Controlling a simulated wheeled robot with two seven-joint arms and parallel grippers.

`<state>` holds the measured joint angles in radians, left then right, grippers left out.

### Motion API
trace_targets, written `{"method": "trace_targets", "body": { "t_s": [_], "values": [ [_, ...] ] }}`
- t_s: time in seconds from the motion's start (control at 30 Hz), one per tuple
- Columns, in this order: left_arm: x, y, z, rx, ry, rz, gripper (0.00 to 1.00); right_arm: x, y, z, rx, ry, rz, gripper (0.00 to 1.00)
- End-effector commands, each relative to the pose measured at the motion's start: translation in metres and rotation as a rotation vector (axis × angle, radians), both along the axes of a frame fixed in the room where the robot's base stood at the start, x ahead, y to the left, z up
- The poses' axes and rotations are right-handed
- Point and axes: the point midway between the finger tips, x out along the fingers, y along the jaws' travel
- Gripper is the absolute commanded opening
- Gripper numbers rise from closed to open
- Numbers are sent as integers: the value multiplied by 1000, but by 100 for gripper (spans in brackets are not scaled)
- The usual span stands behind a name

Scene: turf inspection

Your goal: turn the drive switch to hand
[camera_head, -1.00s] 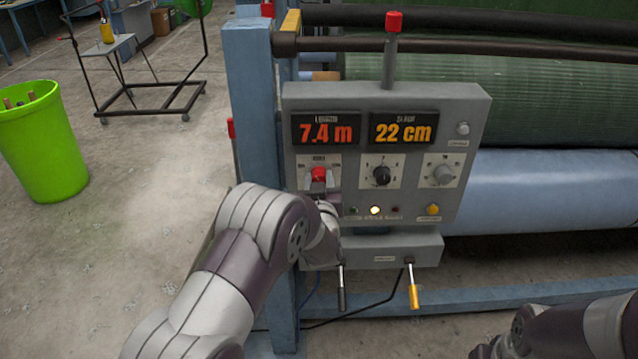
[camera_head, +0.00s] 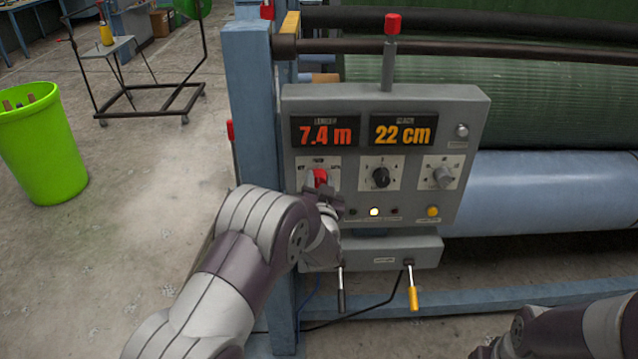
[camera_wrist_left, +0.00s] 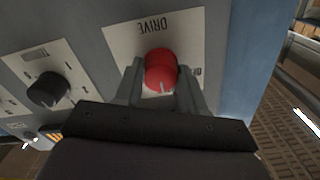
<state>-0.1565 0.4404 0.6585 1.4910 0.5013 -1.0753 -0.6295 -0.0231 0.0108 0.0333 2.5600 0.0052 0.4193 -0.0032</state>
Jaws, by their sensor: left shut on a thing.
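The red drive switch (camera_head: 320,177) is on a pale plate at the left of the grey control panel (camera_head: 465,110). My left gripper (camera_head: 322,187) is in front of it, its fingers on either side of the knob. In the left wrist view, the red knob (camera_wrist_left: 160,70) sits between the two grey fingertips (camera_wrist_left: 161,78), which are shut on it. A short white mark shows on the knob's lower edge there. The word DRIVE is upside down above it. The position words are too small or covered to read. My right gripper is out of view.
A lit lamp (camera_head: 374,212) is below. Two levers hang under the panel, one black (camera_head: 342,290) and one yellow (camera_head: 413,295). A blue post (camera_head: 250,120) stands left of it.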

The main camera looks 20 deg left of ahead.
Motion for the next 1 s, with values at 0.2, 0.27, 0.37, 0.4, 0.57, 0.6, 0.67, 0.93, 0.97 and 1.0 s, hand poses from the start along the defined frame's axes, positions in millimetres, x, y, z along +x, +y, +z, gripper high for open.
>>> {"method": "trace_targets", "body": {
  "t_s": [0.2, 0.27, 0.37, 0.4, 0.57, 0.6, 0.67, 0.93, 0.97, 1.0],
  "values": [
    [0, 0, 2, 1, -3, 0, 9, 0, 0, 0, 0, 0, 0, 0],
    [0, 0, 2, 0, -3, 0, 9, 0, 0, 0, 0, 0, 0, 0],
    [0, 0, 2, 0, -3, 0, 56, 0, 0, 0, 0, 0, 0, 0],
    [0, 0, 1, 0, -3, 0, 65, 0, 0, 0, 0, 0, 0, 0],
    [0, 0, 1, 0, -2, 0, 65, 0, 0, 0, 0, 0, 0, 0],
    [0, 0, 1, -1, -2, 1, 65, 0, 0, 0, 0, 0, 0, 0],
    [0, 0, 1, -1, -1, 0, 65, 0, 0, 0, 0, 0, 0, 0],
    [-36, -12, -1, -2, -2, -3, 65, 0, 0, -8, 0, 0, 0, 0],
    [-44, -14, -1, -1, 0, -3, 65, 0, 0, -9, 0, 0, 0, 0],
    [-54, -17, -1, 0, -1, -3, 65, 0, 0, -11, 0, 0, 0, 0]
  ]
}}
